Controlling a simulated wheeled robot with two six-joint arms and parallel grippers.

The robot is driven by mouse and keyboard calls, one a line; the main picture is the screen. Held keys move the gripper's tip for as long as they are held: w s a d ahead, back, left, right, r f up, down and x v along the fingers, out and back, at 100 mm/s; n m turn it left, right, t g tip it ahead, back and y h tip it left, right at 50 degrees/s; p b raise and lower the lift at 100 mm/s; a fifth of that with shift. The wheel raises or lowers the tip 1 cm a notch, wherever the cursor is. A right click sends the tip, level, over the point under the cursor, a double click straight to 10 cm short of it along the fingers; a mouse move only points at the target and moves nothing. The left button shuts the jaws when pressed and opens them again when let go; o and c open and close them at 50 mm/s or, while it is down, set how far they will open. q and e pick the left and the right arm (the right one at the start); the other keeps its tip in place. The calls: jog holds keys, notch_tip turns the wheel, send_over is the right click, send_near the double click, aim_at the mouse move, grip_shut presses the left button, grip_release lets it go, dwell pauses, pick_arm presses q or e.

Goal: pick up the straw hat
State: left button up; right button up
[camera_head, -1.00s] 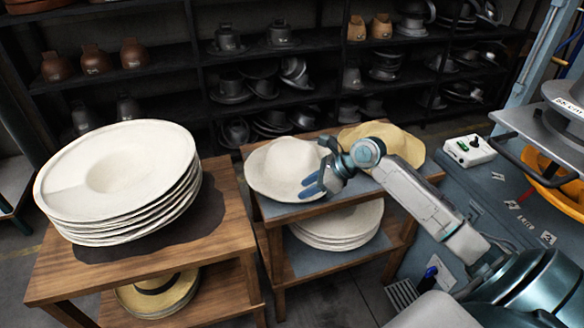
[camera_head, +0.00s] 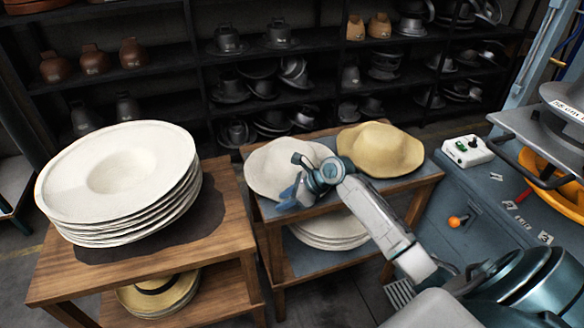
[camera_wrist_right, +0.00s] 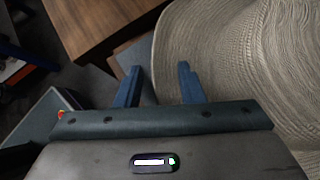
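A cream-white hat (camera_head: 268,168) with a wide brim lies on the top of the middle wooden stand. A yellow straw hat (camera_head: 381,148) lies to its right on the same top. My right gripper (camera_head: 287,196) is at the front edge of the white hat, and my wrist hides part of that hat. In the right wrist view the gripper (camera_wrist_right: 159,84) is open, its two blue fingers apart. A woven brim (camera_wrist_right: 235,60) fills the right side there, its edge appearing between the fingers; contact cannot be told. My left gripper is not in view.
A stack of large white hat blanks (camera_head: 120,205) sits on the left wooden table (camera_head: 222,235). A straw hat with a dark band (camera_head: 158,296) lies on its lower shelf. More white hats (camera_head: 328,232) lie below the middle stand's top. The blue press bench stands at right.

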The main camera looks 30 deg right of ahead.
grip_shut()
